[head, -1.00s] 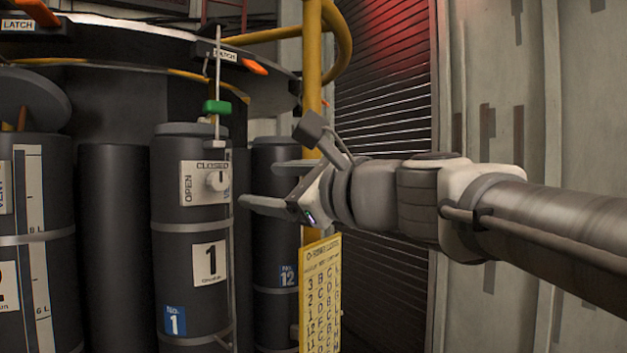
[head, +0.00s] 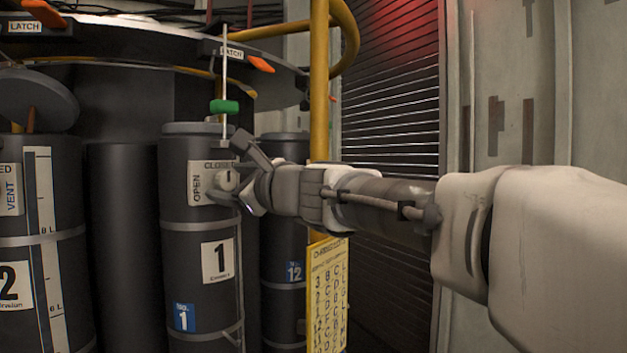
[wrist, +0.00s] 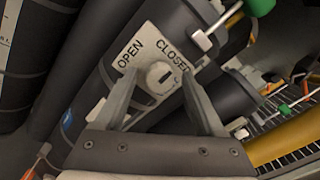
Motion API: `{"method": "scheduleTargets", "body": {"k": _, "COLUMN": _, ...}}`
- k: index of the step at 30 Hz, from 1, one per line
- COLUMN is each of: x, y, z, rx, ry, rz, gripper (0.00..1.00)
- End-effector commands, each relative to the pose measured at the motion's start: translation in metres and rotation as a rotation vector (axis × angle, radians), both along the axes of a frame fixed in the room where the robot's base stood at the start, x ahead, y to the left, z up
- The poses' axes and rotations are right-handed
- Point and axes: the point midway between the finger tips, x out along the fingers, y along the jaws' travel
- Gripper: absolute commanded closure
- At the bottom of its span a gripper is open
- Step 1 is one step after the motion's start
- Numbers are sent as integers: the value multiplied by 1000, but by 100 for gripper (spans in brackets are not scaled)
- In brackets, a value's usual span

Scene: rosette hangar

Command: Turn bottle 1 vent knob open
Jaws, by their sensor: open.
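Bottle 1 (head: 190,262) is a dark upright cylinder with a "1" label and a blue "No. 1" tag. Its white vent plate (head: 199,183) reads OPEN and CLOSED. The round white vent knob (wrist: 159,77) shows in the wrist view, with a dark slot mark pointing toward the CLOSED side. In the head view the knob (head: 227,181) is partly covered by my gripper (head: 228,198). In the wrist view my gripper (wrist: 160,88) is open, its two fingers on either side of the knob. I cannot tell whether they touch it.
A rod with a green block (head: 224,107) stands above bottle 1. Bottle 2 (head: 40,270) is at left, bottle 12 (head: 284,240) behind at right. A yellow post (head: 319,90) and a yellow chart (head: 327,295) stand right of the bottles.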

Motion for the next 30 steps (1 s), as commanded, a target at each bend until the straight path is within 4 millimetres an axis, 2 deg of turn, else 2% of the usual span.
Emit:
{"method": "scheduleTargets", "body": {"k": 5, "x": 0, "y": 0, "z": 0, "rx": 0, "ry": 0, "rz": 0, "gripper": 29}}
{"method": "scheduleTargets", "body": {"k": 17, "x": 0, "y": 0, "z": 0, "rx": 0, "ry": 0, "rz": 0, "gripper": 100}}
{"method": "scheduleTargets", "body": {"k": 30, "x": 0, "y": 0, "z": -3, "rx": -45, "ry": -47, "rz": 0, "gripper": 100}}
